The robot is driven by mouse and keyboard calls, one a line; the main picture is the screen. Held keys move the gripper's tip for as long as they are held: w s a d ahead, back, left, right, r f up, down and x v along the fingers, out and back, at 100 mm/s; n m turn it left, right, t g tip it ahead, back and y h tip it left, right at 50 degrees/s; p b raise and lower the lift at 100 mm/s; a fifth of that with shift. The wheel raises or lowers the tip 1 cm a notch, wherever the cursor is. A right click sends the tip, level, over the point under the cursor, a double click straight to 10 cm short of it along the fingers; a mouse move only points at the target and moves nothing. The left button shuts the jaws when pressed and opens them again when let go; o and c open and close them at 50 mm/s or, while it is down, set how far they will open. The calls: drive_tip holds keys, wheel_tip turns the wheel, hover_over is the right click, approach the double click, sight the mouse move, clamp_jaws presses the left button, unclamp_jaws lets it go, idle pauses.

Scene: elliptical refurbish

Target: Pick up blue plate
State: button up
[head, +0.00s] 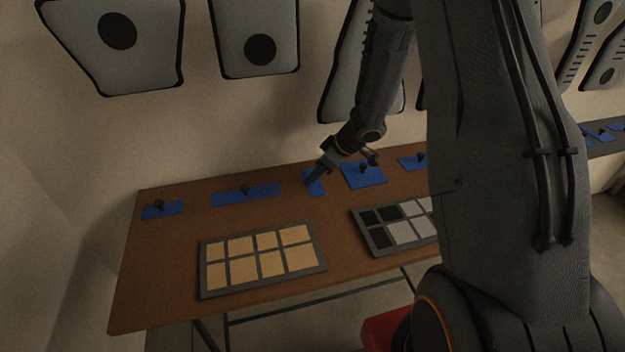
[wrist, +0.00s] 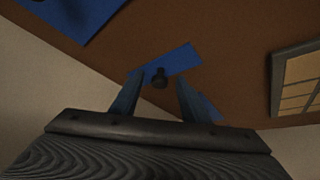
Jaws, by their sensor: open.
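Several flat blue plates with dark knobs lie along the back of a brown table. My gripper (head: 314,178) is open over one blue plate (head: 319,188), partly hiding it in the head view. In the wrist view this plate (wrist: 178,62) lies beyond the fingertips, and its dark knob (wrist: 160,78) appears between the two open fingers (wrist: 160,84). I cannot tell whether the fingers reach down around the knob. Nothing is held.
Other blue plates lie left (head: 245,195), far left (head: 162,211) and right (head: 364,176). A tray of tan squares (head: 263,257) and a tray of black and grey squares (head: 375,238) lie in front. The wall is close behind the table.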

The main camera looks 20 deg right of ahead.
drive_tip(key=c, duration=0.9)
drive_tip(key=shift+r+p, duration=0.35)
drive_tip(key=shift+p, duration=0.5)
